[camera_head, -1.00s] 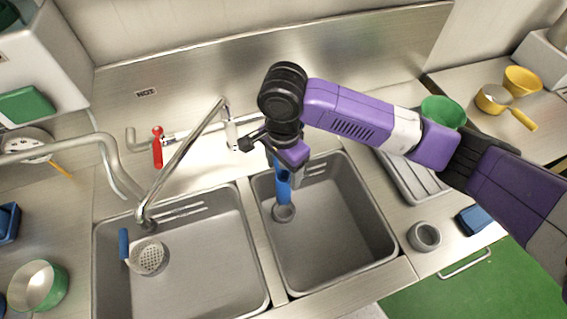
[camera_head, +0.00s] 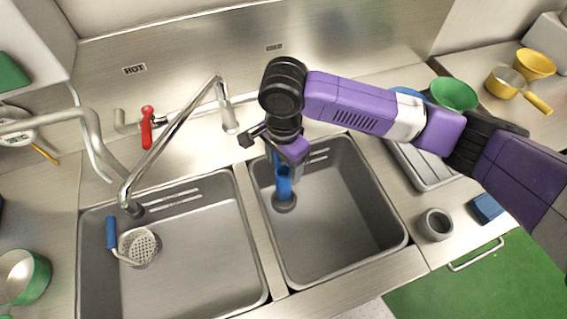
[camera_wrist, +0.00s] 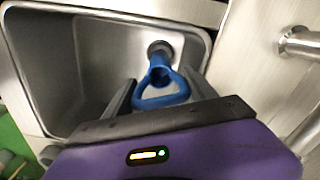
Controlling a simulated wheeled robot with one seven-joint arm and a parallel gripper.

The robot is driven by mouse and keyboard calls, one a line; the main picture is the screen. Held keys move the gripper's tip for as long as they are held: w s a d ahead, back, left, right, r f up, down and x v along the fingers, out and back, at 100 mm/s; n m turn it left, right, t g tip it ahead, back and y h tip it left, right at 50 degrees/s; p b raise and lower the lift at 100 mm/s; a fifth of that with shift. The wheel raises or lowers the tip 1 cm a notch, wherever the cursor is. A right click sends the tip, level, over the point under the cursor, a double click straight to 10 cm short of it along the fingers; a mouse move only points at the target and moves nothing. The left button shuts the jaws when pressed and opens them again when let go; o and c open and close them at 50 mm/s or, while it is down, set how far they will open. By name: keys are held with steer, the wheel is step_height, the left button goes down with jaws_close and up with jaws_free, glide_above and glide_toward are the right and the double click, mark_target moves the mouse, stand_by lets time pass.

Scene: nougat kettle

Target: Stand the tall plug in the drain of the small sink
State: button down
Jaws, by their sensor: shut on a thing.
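The tall plug (camera_head: 283,185) is blue and upright in the small sink (camera_head: 345,215), the right-hand basin. In the wrist view its blue loop handle (camera_wrist: 162,101) lies between the fingers of my gripper (camera_wrist: 160,92). My gripper (camera_head: 286,164) is shut on the handle from above, inside the basin near its back left. The plug's lower end meets the dark round drain area, and a dark ring (camera_wrist: 159,46) shows around it in the wrist view. I cannot tell whether the plug is seated in the drain or just above it.
A larger sink (camera_head: 200,280) lies to the left, with a blue-handled strainer (camera_head: 143,247) in it. A tall faucet (camera_head: 170,140) and a red-handled tap (camera_head: 147,127) stand behind. A grey cup (camera_head: 435,224) and a blue block (camera_head: 486,208) sit right of the small sink.

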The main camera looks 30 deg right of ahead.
mark_target(283, 172)
steer(key=shift+f+b, duration=0.3)
steer(key=shift+f, duration=2.15)
steer(key=shift+c, duration=1)
jaws_free()
step_height(283, 172, up, 8)
steer(key=shift+f, duration=0.1)
